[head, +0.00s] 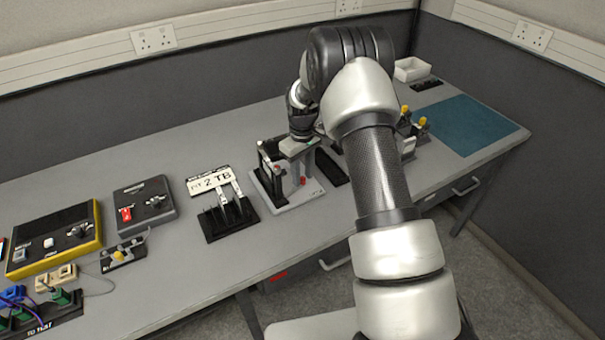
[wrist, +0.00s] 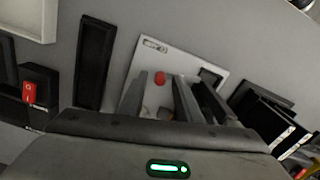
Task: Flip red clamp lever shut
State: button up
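The clamp fixture stands on a pale base plate (head: 306,192) in the middle of the bench, and the plate also shows in the wrist view (wrist: 180,58). A red knob (wrist: 160,78), seemingly the clamp lever's end, shows above the plate; it is a small red spot in the head view (head: 302,181). My gripper (head: 301,178) points down over the fixture. In the wrist view its two grey fingers (wrist: 161,90) are apart, with the red knob seen between them. I cannot tell whether they touch it. The lever's lower part and pivot are partly hidden by my fingers and hand.
A black rack with a "2 TB" label (head: 229,220) stands left of the fixture. A dark strip (head: 331,168) lies close on its right. Control boxes (head: 146,204) sit further left. A blue mat (head: 462,124) lies on the right. A box with a red switch (wrist: 29,92) is near.

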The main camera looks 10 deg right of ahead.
aim_at(304, 179)
grip_shut()
jog(key=shift+s+f+m+b, duration=0.1)
jog(key=shift+m+b, duration=0.3)
jog(key=shift+m, duration=0.2)
jog(key=shift+s+d+m, duration=0.15)
jog(key=shift+s+m, duration=0.1)
jog(key=shift+m, duration=0.55)
jog(key=shift+o, duration=0.7)
grip_release()
notch_tip(304, 179, up, 18)
jog(key=shift+f, duration=0.15)
